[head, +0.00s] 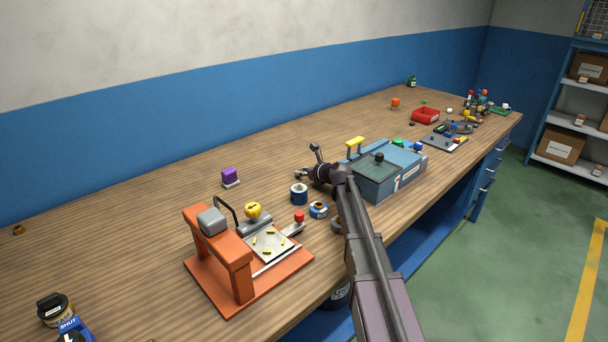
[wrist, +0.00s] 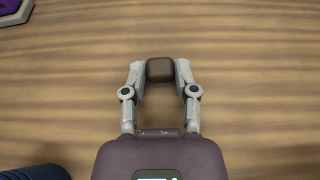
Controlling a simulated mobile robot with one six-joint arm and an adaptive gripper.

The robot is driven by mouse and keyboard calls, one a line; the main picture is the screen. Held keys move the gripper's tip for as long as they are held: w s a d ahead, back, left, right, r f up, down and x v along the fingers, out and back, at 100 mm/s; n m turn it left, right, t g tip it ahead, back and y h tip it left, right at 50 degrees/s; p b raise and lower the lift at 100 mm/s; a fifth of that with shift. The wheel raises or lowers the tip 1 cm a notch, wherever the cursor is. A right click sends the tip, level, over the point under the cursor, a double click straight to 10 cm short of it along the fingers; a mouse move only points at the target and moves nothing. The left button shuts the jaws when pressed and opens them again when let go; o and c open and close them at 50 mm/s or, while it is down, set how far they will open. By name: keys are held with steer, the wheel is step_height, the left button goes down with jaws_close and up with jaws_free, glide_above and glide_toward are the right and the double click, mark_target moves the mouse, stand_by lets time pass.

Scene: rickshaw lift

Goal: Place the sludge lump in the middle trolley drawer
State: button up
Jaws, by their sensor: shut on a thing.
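My gripper (head: 307,165) is over the wooden bench, left of a blue-grey box. In the wrist view my gripper (wrist: 160,71) is shut on a small dark brown block with rounded edges (wrist: 160,70), which looks like the sludge lump. The lump sits between the two fingertips, with bare wood behind it. In the head view I cannot clearly tell the lump from the dark fingers. Blue drawers with pale handles (head: 487,176) show under the far right end of the bench. They look closed, and I cannot tell whether they are the trolley's.
An orange press (head: 232,250) stands at the front. Green floor (head: 500,260) is clear at right.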

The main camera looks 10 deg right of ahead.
steer(key=shift+f, duration=0.2)
steer(key=o, duration=0.7)
steer(key=shift+o, duration=0.2)
steer(key=shift+r, duration=0.2)
steer(key=shift+s+r, duration=0.15)
steer(key=p+v, duration=0.4)
steer(key=v, duration=0.6)
steer(key=shift+p+v, duration=0.3)
steer(key=shift+v, duration=0.55)
steer(key=shift+d, duration=0.1)
